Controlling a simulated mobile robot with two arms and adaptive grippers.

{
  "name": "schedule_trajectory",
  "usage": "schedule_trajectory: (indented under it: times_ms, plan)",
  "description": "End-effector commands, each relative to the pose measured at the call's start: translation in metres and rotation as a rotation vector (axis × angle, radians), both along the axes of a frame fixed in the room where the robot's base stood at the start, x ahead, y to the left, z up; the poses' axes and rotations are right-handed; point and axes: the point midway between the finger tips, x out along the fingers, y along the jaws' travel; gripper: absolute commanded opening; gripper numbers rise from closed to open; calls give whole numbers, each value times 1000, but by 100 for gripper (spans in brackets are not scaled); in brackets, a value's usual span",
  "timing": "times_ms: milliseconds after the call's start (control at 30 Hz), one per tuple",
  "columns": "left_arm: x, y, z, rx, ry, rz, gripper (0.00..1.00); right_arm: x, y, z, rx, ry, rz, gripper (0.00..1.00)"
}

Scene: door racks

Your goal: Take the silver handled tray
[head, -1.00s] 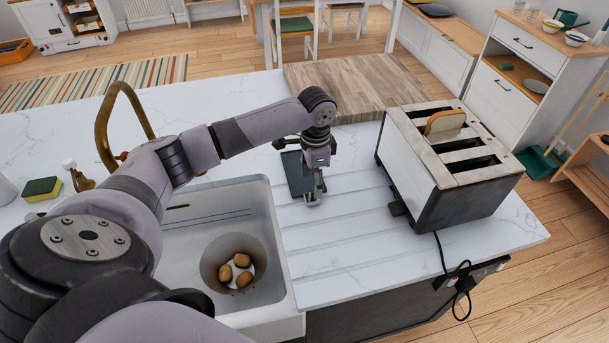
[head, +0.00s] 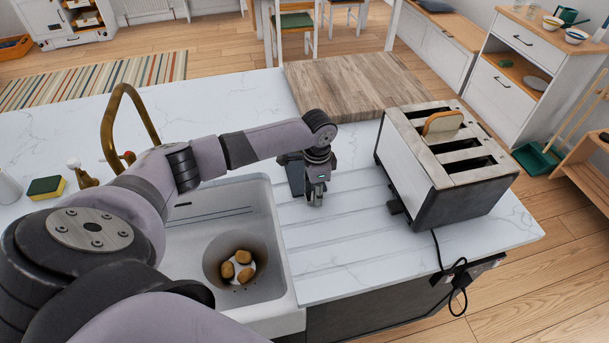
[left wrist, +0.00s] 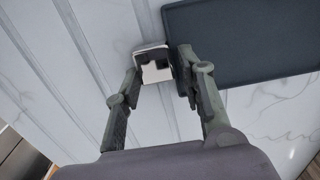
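The silver handled tray is a dark, flat rectangle on the white ribbed worktop. Its dark plate (left wrist: 240,42) fills the upper right of the left wrist view, and its bright silver handle (left wrist: 152,66) juts from the left end. In the head view a strip of the plate (head: 294,174) shows left of my gripper, which hides the handle. My left gripper (head: 316,198) points down over the handle end. In the left wrist view its two fingers (left wrist: 157,78) are spread, one on each side of the handle; whether they touch it, I cannot tell. My right gripper is not in view.
A toaster (head: 447,170) with a slice of bread stands to the right. A sink (head: 270,285) with several potatoes in its round basin lies to the left, beside a brass tap (head: 111,125). A wooden board (head: 345,85) lies behind. The ribbed worktop in front of the gripper is clear.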

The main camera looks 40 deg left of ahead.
Motion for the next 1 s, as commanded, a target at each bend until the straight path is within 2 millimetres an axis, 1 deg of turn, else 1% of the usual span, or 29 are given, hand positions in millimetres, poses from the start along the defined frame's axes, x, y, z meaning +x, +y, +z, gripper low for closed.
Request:
schedule_trajectory:
  times_ms: [33, 400, 467, 833, 1000]
  plan:
    - [-1, 0, -1, 0, 3, -1, 28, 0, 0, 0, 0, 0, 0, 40]
    - [-1, 0, -2, 0, 4, 0, 3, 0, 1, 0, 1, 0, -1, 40]
    - [-1, 0, -2, 0, 4, 0, 0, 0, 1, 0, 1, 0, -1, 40]
    - [-1, 0, 0, 1, 3, 0, 0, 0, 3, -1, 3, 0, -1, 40]
    - [0, 0, 12, 0, 0, -1, 0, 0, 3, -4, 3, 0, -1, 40]
